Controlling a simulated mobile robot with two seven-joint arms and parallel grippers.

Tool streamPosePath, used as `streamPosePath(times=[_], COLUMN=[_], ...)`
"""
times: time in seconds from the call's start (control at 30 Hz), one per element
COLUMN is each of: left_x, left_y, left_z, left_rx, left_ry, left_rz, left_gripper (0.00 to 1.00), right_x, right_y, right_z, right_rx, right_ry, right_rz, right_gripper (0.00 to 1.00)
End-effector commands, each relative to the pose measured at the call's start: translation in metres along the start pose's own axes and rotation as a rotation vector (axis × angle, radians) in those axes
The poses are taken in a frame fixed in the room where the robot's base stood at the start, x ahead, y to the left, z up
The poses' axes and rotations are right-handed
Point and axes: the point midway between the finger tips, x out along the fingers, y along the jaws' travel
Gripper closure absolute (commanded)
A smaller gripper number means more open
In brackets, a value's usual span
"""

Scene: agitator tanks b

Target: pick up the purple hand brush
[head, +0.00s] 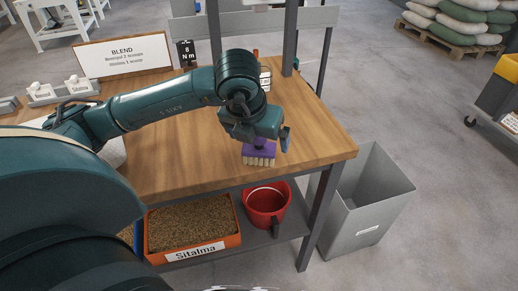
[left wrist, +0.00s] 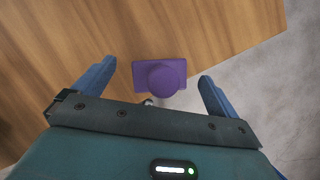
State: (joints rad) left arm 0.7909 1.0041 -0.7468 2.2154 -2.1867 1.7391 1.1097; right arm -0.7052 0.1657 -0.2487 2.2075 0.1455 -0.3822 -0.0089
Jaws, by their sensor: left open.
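The purple hand brush (head: 259,153) has pale bristles and stands bristles down near the front right edge of the wooden table. In the left wrist view the brush (left wrist: 160,77) shows from above, with its round purple knob between and slightly beyond my two blue fingers. My left gripper (head: 268,141) is over the brush and hides part of its top. In the left wrist view my left gripper (left wrist: 155,88) is open, with clear gaps on both sides of the brush. Whether a finger touches it cannot be told. My right gripper is not in view.
The wooden table (head: 310,130) is bare right of the brush. A BLEND sign (head: 124,55) and scoop holders stand at the back left. Below are an orange Sitalma bin (head: 192,225) and a red bucket (head: 266,203). A grey waste bin (head: 365,205) stands right of the table.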

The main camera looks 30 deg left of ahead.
Motion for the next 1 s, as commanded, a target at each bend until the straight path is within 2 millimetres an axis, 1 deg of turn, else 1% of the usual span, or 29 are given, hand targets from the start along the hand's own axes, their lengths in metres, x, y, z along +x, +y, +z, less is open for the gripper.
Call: streamPosePath(times=[0.03,0.1,0.33,0.9,0.97,1.0], left_x=[0.0052,0.0085,0.0089,0.0085,0.0082,0.0082], left_y=[0.0,-0.0001,-0.0004,-0.0005,-0.0005,-0.0005], left_z=[-0.0002,-0.0003,-0.0001,0.0,0.0003,0.0003], left_rx=[0.0,0.001,0.001,0.001,0.001,0.001], left_ry=[0.001,0.0,-0.001,-0.001,-0.002,-0.002], left_rz=[0.0,-0.001,-0.001,-0.002,-0.002,-0.002], left_gripper=[0.03,0.03,0.04,0.5,0.54,0.58], right_x=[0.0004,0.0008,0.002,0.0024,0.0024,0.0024], right_y=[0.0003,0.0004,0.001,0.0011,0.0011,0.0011], right_z=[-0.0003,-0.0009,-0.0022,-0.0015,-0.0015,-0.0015], right_rx=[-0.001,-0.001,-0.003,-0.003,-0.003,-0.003], right_ry=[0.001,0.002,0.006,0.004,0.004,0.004], right_rz=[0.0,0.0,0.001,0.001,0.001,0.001], right_gripper=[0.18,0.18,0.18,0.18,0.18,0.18])
